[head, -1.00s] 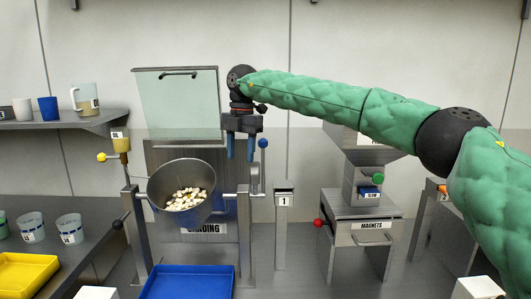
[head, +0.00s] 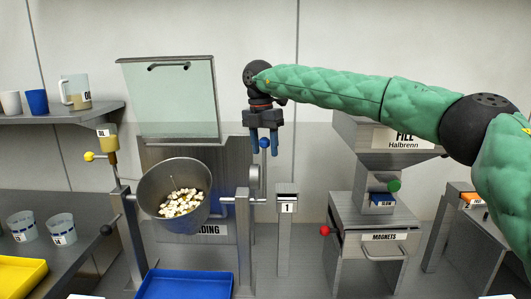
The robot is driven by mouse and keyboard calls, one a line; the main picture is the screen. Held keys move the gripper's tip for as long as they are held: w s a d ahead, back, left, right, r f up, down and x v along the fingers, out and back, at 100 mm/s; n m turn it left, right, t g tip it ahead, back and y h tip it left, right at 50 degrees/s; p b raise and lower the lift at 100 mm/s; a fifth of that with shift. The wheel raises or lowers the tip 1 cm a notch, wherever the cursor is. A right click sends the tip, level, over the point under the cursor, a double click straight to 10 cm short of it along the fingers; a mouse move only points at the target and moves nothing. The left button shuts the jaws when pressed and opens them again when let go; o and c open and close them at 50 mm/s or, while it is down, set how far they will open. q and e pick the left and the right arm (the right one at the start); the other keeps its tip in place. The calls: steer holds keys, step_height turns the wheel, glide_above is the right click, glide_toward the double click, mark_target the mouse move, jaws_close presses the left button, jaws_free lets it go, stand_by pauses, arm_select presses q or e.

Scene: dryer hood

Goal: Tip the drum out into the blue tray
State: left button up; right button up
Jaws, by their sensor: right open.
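The drum (head: 150,204) is a grey metal bowl on a stand at the left. It holds many small pale pieces (head: 182,203), and its mouth faces up and towards me. The blue tray (head: 186,287) lies below it at the front, with its bare floor showing and its front cut off. My right gripper (head: 264,148) points down, to the right of the drum, with its two blue fingers apart. A blue ball knob (head: 265,143) shows between the fingers; I cannot tell whether they touch it. My left gripper is not in view.
A raised clear hood panel (head: 172,100) stands behind the drum. A yellow-knobbed dispenser (head: 108,140) is at its left. The magnets box (head: 375,250) and fill hopper (head: 395,140) stand right. A yellow tray (head: 20,275) and cups (head: 61,229) are on the left bench.

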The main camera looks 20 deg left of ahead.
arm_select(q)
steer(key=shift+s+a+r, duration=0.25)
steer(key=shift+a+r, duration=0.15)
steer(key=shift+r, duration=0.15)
arm_select(e)
steer(key=shift+s+d+f, duration=0.1)
steer(key=shift+f, duration=1.3)
jaws_close()
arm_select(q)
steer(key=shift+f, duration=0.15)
